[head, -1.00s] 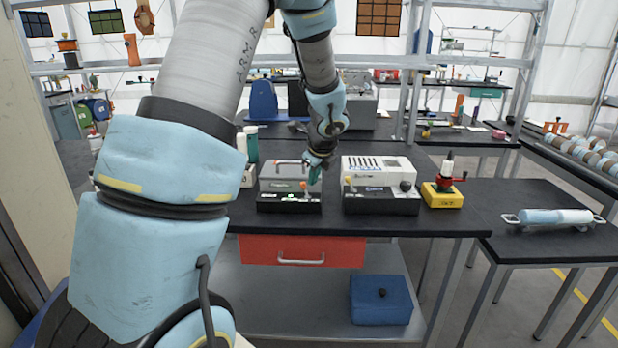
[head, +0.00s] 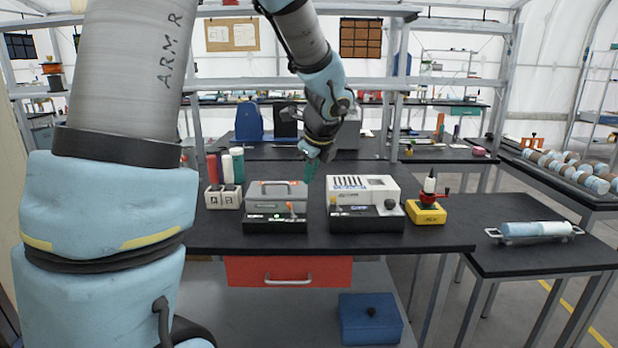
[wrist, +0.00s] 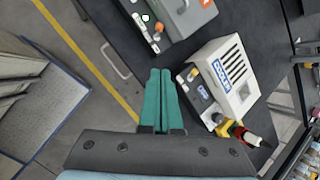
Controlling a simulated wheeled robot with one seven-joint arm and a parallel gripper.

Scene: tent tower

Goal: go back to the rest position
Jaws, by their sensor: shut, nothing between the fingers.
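My gripper (head: 310,166) is in the air above the dark workbench (head: 440,240), over the gap between two machines. Its teal fingers (wrist: 161,100) lie side by side, closed and empty in the wrist view. On the left is a grey-lidded machine (head: 275,205) with a lit green light and an orange lever. On the right is a white slotted machine (head: 364,203) with a dark front panel; it also shows in the wrist view (wrist: 222,80). My gripper appears apart from both.
A yellow-based device (head: 427,212) with a red crank stands right of the white machine. Several bottles (head: 228,165) and a small two-part box (head: 223,197) stand left. A lower side table (head: 540,260) bears a tray of rolls. A shelf frame rises behind.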

